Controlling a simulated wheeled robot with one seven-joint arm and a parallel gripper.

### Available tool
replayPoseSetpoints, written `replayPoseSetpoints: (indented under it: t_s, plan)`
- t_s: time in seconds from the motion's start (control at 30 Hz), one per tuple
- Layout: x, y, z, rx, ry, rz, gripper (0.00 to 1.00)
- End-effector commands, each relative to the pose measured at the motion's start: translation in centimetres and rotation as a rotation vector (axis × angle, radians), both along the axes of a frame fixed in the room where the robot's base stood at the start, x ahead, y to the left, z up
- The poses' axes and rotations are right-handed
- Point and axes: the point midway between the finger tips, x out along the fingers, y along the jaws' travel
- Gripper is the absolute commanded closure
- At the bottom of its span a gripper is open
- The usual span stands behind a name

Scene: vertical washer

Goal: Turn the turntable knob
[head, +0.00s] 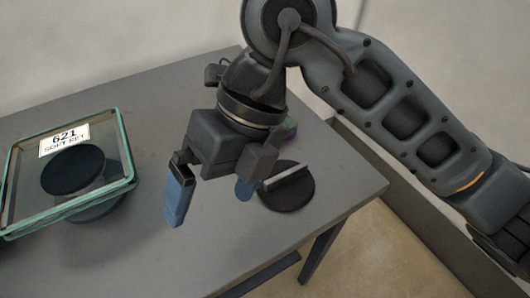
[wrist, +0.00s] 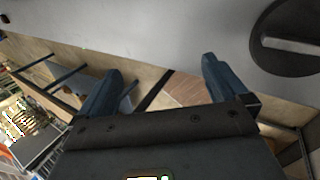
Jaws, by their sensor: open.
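The turntable knob (head: 287,187) is a round dark disc with a raised lighter bar across it. It lies on the grey table near the right end. The knob also shows at the upper right of the wrist view (wrist: 289,40). My gripper (head: 210,204) is open, with blue fingertips spread apart and nothing between them. In the head view it hangs to the left of the knob, its right finger close to the knob's edge in the picture. In the wrist view both fingers (wrist: 157,82) are clear of the knob, which is beyond the right finger.
A glass-topped square stand (head: 127,165) with a dark round disc and a label reading 621 is at the left of the table (head: 150,260). The table's front middle is bare.

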Motion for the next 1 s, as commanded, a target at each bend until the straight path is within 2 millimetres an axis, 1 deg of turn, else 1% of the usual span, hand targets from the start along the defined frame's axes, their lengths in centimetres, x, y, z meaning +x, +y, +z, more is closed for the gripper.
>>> replayPoseSetpoints:
  t_s: [0.03, 0.1, 0.2, 0.3, 0.37, 0.47, 0.57, 0.8, 0.9, 1.0]
  plan:
    - [1.8, -1.5, 0.0, -0.088, -0.061, -0.023, 0.0]
    - [3.9, -3.4, -0.1, -0.193, -0.13, -0.058, 0.0]
    - [6.1, -5.6, 0.1, -0.309, -0.205, -0.102, 0.0]
    - [7.4, -7.0, 0.3, -0.378, -0.251, -0.129, 0.0]
    - [7.8, -7.4, 0.4, -0.397, -0.265, -0.138, 0.0]
    - [8.0, -7.7, -0.1, -0.408, -0.27, -0.144, 0.0]
    - [7.9, -7.7, -1.3, -0.407, -0.268, -0.145, 0.0]
    - [7.9, -7.6, -5.0, -0.405, -0.266, -0.143, 0.0]
    - [7.9, -7.6, -6.2, -0.404, -0.267, -0.144, 0.0]
    - [7.9, -7.6, -6.9, -0.403, -0.266, -0.143, 0.0]
